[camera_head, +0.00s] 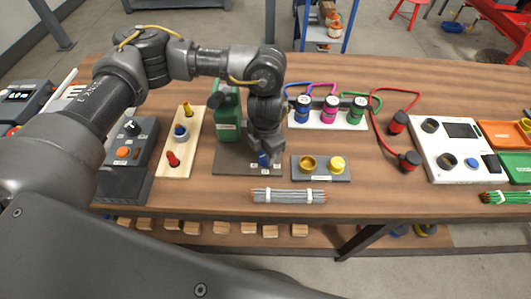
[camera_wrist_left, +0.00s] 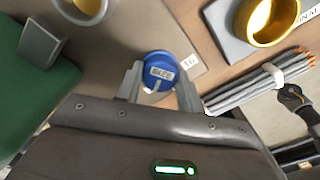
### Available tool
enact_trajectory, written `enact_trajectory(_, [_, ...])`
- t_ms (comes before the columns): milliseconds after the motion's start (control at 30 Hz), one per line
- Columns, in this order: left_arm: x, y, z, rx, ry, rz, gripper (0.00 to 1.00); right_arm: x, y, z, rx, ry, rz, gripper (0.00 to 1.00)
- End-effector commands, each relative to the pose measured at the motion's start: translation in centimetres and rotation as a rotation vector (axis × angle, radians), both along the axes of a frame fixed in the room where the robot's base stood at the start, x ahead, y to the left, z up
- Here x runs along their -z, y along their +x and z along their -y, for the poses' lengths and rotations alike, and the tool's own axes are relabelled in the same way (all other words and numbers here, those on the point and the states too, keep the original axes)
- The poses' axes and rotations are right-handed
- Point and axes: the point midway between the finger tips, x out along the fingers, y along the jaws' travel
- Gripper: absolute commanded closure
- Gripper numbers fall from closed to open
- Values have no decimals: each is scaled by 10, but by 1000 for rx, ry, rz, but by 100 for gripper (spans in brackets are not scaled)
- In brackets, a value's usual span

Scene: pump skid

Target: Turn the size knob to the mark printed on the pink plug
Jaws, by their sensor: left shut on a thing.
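The size knob (camera_wrist_left: 158,72) is a round blue knob with a label on its top, in the middle of the left wrist view. My left gripper (camera_wrist_left: 159,86) has one finger on each side of it and is shut on it. In the head view the left gripper (camera_head: 262,153) points down onto the blue knob at the front of a dark plate (camera_head: 232,168). A small mark reading 16 (camera_wrist_left: 189,63) lies beside the knob; other small marks are too small to read. The pink plug (camera_head: 329,108) stands between a blue and a green plug; its print is unreadable. My right gripper is not seen.
A green machine (camera_head: 226,122) stands left of the gripper. A plate with two yellowish cups (camera_head: 321,168) is on the right, and a grey cable bundle (camera_head: 288,196) lies in front. A white-grey panel (camera_head: 457,150) stands farther right.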

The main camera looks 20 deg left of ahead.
Motion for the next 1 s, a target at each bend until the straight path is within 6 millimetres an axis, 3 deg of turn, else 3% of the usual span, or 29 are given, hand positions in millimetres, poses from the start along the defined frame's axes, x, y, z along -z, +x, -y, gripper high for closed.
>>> enact_trajectory(400, [0, 0, 0, 10, 1, 1, 85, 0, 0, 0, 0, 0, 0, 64])
enact_trajectory(433, [0, 0, 0, 10, 1, 1, 61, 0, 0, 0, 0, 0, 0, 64])
enact_trajectory(600, [0, 0, 0, 9, 1, 1, 41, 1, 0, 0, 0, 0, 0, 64])
enact_trajectory(867, [-1, 0, 0, 8, 0, 0, 41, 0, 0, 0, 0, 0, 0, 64])
enact_trajectory(1000, [-11, 1, 0, 11, -1, 4, 41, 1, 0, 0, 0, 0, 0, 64])
